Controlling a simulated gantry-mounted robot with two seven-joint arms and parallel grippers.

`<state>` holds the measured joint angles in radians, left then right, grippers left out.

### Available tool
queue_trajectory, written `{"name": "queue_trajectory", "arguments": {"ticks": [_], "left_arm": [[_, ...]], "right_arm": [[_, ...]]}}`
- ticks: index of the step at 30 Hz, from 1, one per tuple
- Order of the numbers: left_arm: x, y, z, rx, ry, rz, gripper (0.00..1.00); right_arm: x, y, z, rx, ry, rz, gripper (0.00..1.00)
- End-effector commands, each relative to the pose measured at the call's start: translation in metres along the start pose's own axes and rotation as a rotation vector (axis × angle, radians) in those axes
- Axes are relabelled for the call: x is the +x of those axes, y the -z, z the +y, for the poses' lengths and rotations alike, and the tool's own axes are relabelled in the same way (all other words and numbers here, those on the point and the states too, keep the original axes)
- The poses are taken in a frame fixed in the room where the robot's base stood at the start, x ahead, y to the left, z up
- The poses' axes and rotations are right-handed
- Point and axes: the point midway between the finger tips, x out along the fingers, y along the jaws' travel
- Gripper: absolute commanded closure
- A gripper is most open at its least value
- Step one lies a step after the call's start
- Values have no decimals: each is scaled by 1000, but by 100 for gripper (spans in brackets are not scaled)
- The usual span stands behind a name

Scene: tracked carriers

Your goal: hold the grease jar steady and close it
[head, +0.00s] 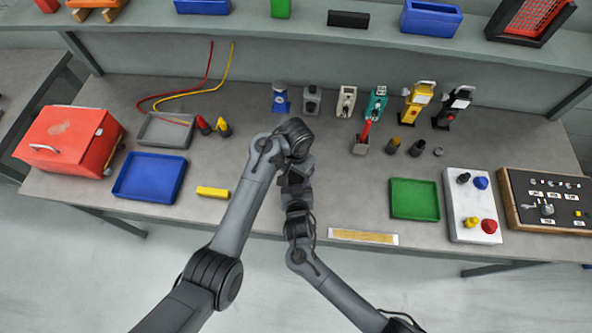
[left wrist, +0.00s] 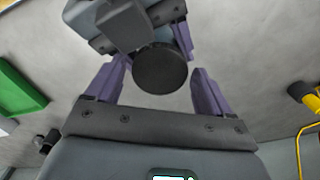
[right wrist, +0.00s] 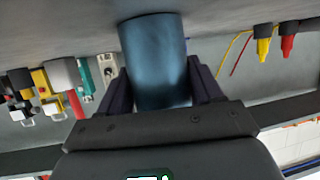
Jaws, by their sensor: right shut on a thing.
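The grease jar appears in the right wrist view as a blue-grey cylinder (right wrist: 155,62) between the fingers of my right gripper (right wrist: 155,92), which is shut on it. In the left wrist view a dark round disc (left wrist: 160,69), apparently the jar's lid end, faces my left gripper (left wrist: 158,78). The left fingers stand apart on either side of the disc, with narrow gaps showing. Whether the lid sits fully down cannot be told. In the head view my left gripper (head: 293,186) is above my right gripper (head: 297,206) near the bench's front middle; the arms hide the jar there.
A yellow block (head: 213,193) and blue tray (head: 150,178) lie left of the arms. A green tray (head: 414,199), white button box (head: 472,206) and dark control panel (head: 545,200) are right. Several tools stand along the back. Bench room right of the grippers is clear.

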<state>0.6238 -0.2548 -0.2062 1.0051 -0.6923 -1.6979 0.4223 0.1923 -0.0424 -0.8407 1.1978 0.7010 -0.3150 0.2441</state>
Motion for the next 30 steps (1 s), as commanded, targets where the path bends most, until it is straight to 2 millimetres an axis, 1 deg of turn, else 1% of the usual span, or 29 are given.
{"name": "queue_trajectory", "arguments": {"ticks": [8,11,21,25,30], "left_arm": [[0,0,0,-2,0,0,10],[-3,0,0,-2,-1,2,10],[-38,1,1,-3,-1,3,10],[-44,0,0,-2,-1,1,10],[-45,0,0,-2,0,1,10]], "right_arm": [[0,0,0,-1,-1,-1,100],[0,0,0,-1,-1,-1,100],[0,-1,0,-1,-1,-1,100],[0,-1,0,-1,-1,-1,100],[0,0,0,0,-1,-1,100]]}}
